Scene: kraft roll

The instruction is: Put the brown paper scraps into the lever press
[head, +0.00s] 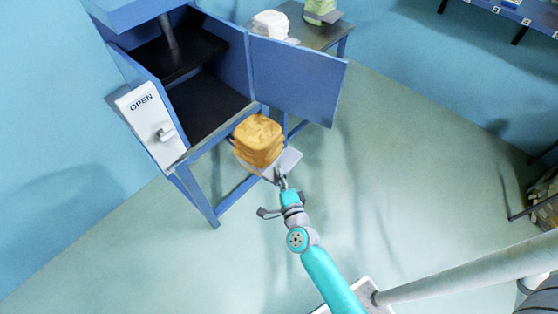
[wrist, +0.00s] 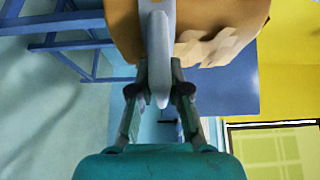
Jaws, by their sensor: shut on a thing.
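The brown paper scraps (head: 258,140) form a rounded orange-brown stack on a pale grey tray (head: 289,161). The scraps also show at the top of the wrist view (wrist: 116,25), on both sides of the grey tray part (wrist: 159,50). My gripper (head: 281,174) is shut on the tray's near edge and holds it in front of the press. The blue lever press (head: 297,78) has its door swung open to the right. Its dark chamber (head: 203,105) looks empty, with a dark plate above. A white panel (head: 148,122) marked OPEN carries a grey lever.
A grey table (head: 312,37) behind the door holds a white stack (head: 271,25) and a green-and-white item (head: 321,10). A blue shelf (head: 515,12) is at the upper right. A grey pole (head: 470,274) crosses the lower right. Floor right of the press is clear.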

